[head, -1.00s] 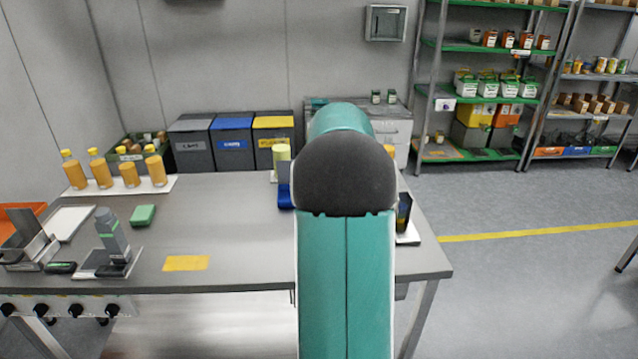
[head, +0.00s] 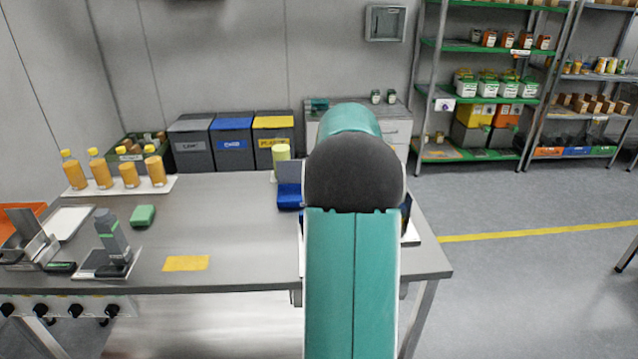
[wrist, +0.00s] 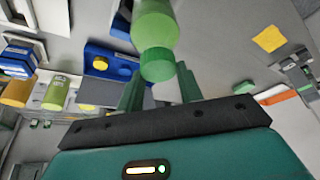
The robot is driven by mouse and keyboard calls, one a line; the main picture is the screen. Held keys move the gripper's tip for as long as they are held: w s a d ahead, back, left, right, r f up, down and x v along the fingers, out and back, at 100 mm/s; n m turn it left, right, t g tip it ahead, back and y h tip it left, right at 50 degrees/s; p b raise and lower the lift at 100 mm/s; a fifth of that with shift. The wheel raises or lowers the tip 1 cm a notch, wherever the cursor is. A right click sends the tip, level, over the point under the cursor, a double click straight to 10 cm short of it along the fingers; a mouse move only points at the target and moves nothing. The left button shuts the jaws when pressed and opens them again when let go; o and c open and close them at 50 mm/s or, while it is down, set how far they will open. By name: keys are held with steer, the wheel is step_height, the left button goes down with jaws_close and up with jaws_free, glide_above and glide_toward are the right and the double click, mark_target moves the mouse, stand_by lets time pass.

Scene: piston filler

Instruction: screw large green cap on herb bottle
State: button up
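A light green bottle (wrist: 155,22) shows at the top middle of the wrist view, with a darker green cap (wrist: 157,65) at its near end. My gripper (wrist: 160,72) has its two green fingers spread on either side of this cap. Whether the fingers press on it or stand just clear, I cannot tell. In the head view my own arm hides the gripper and the capped bottle. Another light green bottle (wrist: 57,92) stands at the left in the wrist view; a light green bottle also shows at the table's back in the head view (head: 281,160).
A blue holder (head: 289,197) stands left of my arm; it holds a yellow cap (wrist: 99,63). Several orange bottles (head: 128,175) stand at the back left. A grey device (head: 113,240) and a green block (head: 143,215) are at the left. The table (head: 225,225) is clear around a yellow card (head: 186,263).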

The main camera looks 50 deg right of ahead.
steer(key=shift+c, duration=0.6)
steer(key=shift+a+m+h, duration=0.1)
steer(key=shift+m+h, duration=0.4)
steer(key=shift+m, duration=0.7)
steer(key=m, duration=0.2)
steer(key=m+g+h, duration=0.1)
steer(key=m, duration=0.1)
steer(key=shift+m+h, duration=0.3)
steer(key=m+g+h, duration=0.1)
steer(key=m, duration=0.3)
steer(key=shift+g, duration=0.3)
steer(key=m+g, duration=0.1)
steer(key=m, duration=0.3)
steer(key=o, duration=1.3)
steer(key=shift+c, duration=0.2)
